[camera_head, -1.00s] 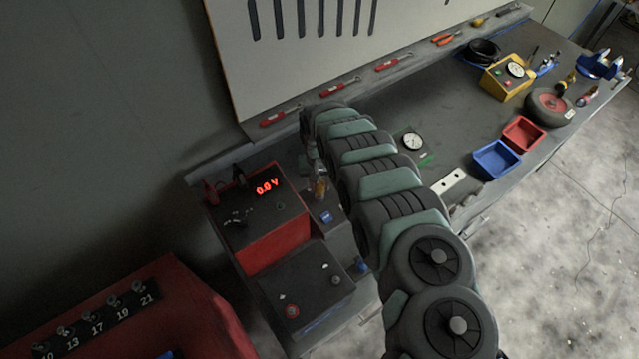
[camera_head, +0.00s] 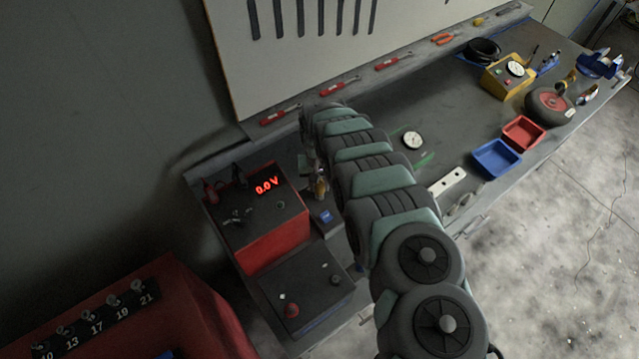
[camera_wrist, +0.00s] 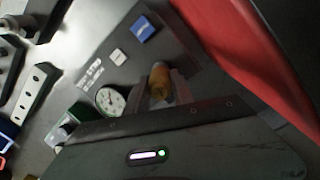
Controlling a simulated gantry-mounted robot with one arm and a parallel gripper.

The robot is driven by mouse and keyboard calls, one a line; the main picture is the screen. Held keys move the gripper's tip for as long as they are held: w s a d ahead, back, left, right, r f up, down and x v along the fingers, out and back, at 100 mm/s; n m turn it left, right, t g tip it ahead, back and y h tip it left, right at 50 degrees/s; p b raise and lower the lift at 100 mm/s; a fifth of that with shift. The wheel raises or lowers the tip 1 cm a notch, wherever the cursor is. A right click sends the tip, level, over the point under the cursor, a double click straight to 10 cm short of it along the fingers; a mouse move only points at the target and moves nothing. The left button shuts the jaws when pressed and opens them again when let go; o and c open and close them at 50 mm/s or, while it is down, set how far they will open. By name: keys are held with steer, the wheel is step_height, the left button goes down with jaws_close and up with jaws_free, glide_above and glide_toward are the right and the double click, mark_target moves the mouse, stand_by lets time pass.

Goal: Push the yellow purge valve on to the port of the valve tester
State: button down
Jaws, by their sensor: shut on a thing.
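The yellow purge valve (camera_wrist: 160,82) shows as an orange-yellow rounded body in the wrist view. My gripper (camera_wrist: 161,92) is shut on it, with a finger on either side. In the head view the valve (camera_head: 321,187) is a small yellowish shape beside my arm, at the gripper (camera_head: 318,174). A small dark grey box with a blue square, apparently the valve tester (camera_head: 329,219), stands just below the valve there. Its grey top (camera_wrist: 172,48) lies around the valve in the wrist view. The port is hidden, and I cannot tell whether the valve touches it.
A red box with a 0.0 V display (camera_head: 277,243) stands close left of the tester. A dark panel box (camera_head: 308,290) is in front. A round dial gauge (camera_head: 412,140) lies right of my arm. Blue (camera_head: 496,158) and red (camera_head: 524,133) bins stand farther right.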

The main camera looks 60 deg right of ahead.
steer(key=shift+f+b, duration=0.3)
steer(key=shift+f, duration=0.3)
stand_by(0.4)
steer(key=c, duration=1)
jaws_free()
steer(key=shift+r, duration=0.1)
steer(key=shift+w+d+r, duration=0.1)
steer(key=shift+r, duration=0.45)
step_height(320, 180, up, 10)
steer(key=shift+f+b, duration=0.2)
steer(key=shift+b, duration=0.8)
